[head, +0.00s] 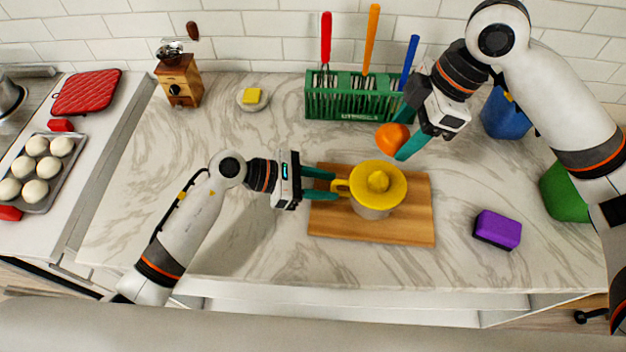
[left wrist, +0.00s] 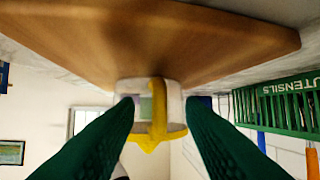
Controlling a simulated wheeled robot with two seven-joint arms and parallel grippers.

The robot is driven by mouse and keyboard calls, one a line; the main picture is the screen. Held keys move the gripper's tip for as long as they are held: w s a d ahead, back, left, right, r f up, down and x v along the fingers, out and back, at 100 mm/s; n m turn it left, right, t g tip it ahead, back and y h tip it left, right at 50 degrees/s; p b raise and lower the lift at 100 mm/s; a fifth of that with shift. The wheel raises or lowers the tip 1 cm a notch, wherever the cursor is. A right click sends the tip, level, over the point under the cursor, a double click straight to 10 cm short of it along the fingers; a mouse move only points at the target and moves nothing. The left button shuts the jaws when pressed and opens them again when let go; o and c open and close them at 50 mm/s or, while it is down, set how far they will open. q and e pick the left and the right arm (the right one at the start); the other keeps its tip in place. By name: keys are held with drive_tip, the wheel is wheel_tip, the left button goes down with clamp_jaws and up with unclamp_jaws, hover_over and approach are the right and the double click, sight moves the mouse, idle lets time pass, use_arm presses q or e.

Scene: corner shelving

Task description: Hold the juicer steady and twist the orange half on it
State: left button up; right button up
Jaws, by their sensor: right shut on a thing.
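The juicer (head: 393,191) has a yellow ridged top with a cone, a yellow side handle (head: 340,188) and a pale base. It stands upright on a wooden board (head: 400,232). My left gripper (head: 334,184) is open, level with the handle at the juicer's left. In the left wrist view, the handle (left wrist: 157,115) shows between the two green fingers (left wrist: 160,102), with gaps on both sides. My right gripper (head: 404,142) is shut on the orange half (head: 390,138), holding it in the air behind and above the juicer. The side of the orange facing down is hidden.
A green utensil rack (head: 345,104) with coloured handles stands behind the board. A purple block (head: 497,229) lies to the right. A yellow sponge on a dish (head: 252,97) and a coffee grinder (head: 180,82) stand at the back left. The counter's left middle is clear.

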use_arm(q)
clamp_jaws()
idle(0.4)
drive_tip(key=shift+c, duration=0.9)
unclamp_jaws()
clamp_jaws()
